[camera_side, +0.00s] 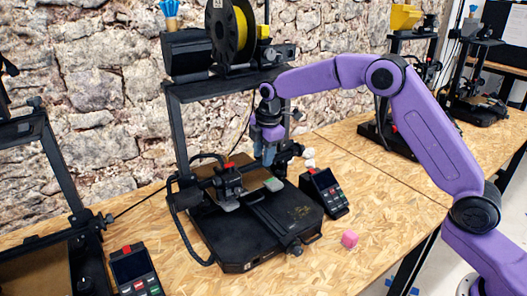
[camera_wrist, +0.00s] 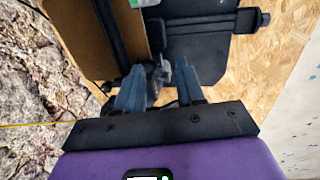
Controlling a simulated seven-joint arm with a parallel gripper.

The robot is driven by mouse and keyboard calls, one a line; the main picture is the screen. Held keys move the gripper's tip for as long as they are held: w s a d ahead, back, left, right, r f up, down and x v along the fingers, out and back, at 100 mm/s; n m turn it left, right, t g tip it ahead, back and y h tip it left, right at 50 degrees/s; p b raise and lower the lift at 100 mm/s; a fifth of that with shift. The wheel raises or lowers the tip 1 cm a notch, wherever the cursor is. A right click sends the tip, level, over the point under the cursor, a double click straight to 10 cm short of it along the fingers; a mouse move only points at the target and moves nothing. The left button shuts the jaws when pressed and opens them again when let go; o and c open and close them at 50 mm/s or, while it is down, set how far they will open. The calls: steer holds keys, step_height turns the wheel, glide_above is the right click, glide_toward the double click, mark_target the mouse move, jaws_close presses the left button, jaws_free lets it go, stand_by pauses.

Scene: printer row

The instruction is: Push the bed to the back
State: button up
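The bed (camera_side: 254,177) is a flat brown plate on the black printer in the middle of the side view, under the gantry and partly hidden by the print head (camera_side: 229,181). The black base (camera_side: 262,236) sticks out in front of it. In the wrist view the bed (camera_wrist: 75,32) is the brown plate at upper left, beside the black base (camera_wrist: 195,45). My gripper (camera_side: 266,158) points down at the bed's back right side, near the gantry upright. In the wrist view my gripper (camera_wrist: 160,72) has its blue-grey fingers apart; I cannot tell whether they touch the bed.
A yellow spool (camera_side: 232,30) sits on top. Other printers stand left and right. A stone wall is behind.

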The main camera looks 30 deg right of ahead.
steer(key=shift+s+r, duration=0.1)
steer(key=shift+r, duration=0.25)
steer(key=s+r, duration=0.3)
steer(key=r, duration=0.3)
stand_by(0.7)
stand_by(0.4)
steer(key=s+a+m+g, duration=0.1)
steer(key=s+a+m, duration=0.2)
steer(key=s, duration=1.9)
steer(key=s+d+f+m, duration=0.1)
steer(key=s+d, duration=0.3)
steer(key=s, duration=0.6)
steer(key=s+d+f+m, duration=0.1)
steer(key=s+d+f, duration=0.1)
steer(key=s+d, duration=0.3)
steer(key=s, duration=0.4)
steer(key=shift+s+f+m+g, duration=0.3)
steer(key=shift+s+f+g, duration=0.1)
